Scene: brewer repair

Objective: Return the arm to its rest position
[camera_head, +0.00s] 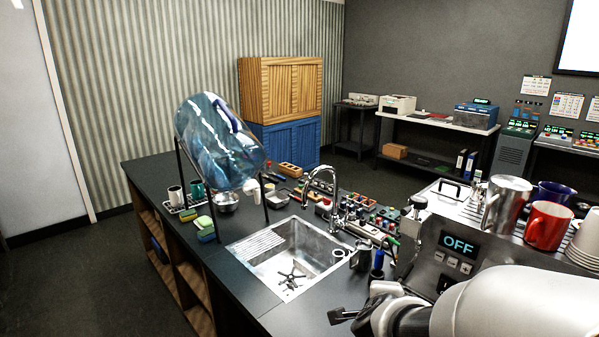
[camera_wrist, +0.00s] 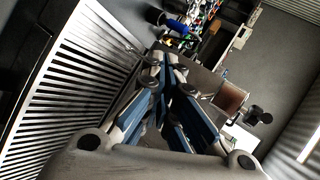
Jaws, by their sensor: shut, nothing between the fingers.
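My arm (camera_head: 520,305) reaches in from the lower right of the head view, in front of the coffee machine (camera_head: 455,250), whose display reads OFF. The arm partly hides the lower front of the machine. In the wrist view my gripper (camera_wrist: 165,62) points away from the camera, with its blue-sided fingers together at the tips. Nothing is held between them. A slatted grille surface (camera_wrist: 85,70) fills the left of the wrist view beside the fingers; I cannot tell whether anything touches it.
The dark counter (camera_head: 285,320) has a steel sink (camera_head: 290,260) with a tall faucet (camera_head: 321,185). A large blue water bottle (camera_head: 215,140) leans in a black stand. Cups, including a red mug (camera_head: 547,225), stand on the machine. Floor (camera_head: 90,280) at left is clear.

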